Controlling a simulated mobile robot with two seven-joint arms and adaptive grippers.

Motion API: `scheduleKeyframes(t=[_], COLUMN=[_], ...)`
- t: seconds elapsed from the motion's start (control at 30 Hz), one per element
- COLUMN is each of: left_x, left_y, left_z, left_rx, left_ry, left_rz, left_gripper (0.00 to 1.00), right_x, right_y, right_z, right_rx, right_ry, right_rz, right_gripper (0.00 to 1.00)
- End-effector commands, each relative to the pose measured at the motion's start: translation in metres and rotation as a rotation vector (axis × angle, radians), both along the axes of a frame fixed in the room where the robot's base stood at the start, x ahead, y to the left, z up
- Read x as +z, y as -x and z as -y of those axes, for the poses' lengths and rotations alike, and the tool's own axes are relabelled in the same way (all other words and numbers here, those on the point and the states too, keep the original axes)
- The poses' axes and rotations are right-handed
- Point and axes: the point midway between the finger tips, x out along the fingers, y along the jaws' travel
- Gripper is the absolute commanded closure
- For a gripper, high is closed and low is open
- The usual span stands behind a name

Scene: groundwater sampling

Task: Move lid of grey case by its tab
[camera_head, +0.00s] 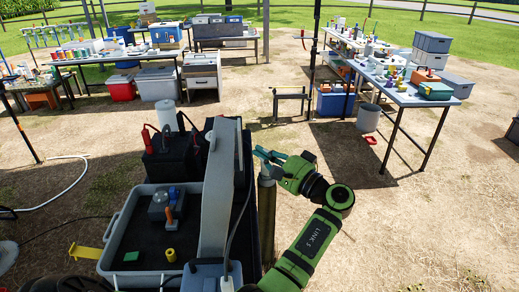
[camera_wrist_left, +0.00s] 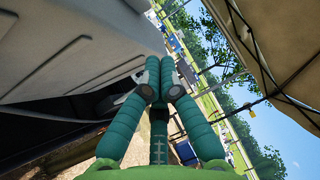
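The grey case (camera_head: 108,232) stands open at the lower left of the head view. Its grey lid (camera_head: 218,190) is raised and seen nearly edge-on; a large grey panel, apparently the lid (camera_wrist_left: 70,45), fills the upper left of the left wrist view. My left gripper (camera_head: 262,156) is just right of the lid in the head view. Its teal fingers (camera_wrist_left: 160,80) lie close together at the tips in the wrist view. I cannot make out the tab, nor whether the fingers touch the lid or hold anything. My right gripper is not in view.
A black box with a red clamp (camera_head: 170,155) stands behind the case. A yellow bracket (camera_head: 86,251) is at the case's left side. Loaded tables stand farther back; the ground to the right is open.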

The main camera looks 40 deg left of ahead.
Motion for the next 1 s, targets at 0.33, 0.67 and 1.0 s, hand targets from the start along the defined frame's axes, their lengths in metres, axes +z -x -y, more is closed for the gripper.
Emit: scheduleKeyframes(t=[0.33, 0.67, 1.0], left_x=[0.015, 0.015, 0.014], left_y=[0.004, 0.020, 0.020], left_z=[-0.069, -0.088, -0.089], left_rx=[0.002, 0.000, 0.000], left_ry=[-0.001, -0.001, 0.000], left_rz=[-0.005, -0.002, -0.001], left_gripper=[1.00, 1.00, 1.00], right_x=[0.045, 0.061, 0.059], right_y=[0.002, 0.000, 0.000], right_z=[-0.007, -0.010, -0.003], right_rx=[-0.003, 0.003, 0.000], right_ry=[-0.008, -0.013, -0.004], right_rz=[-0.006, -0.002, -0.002], right_gripper=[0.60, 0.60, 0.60])
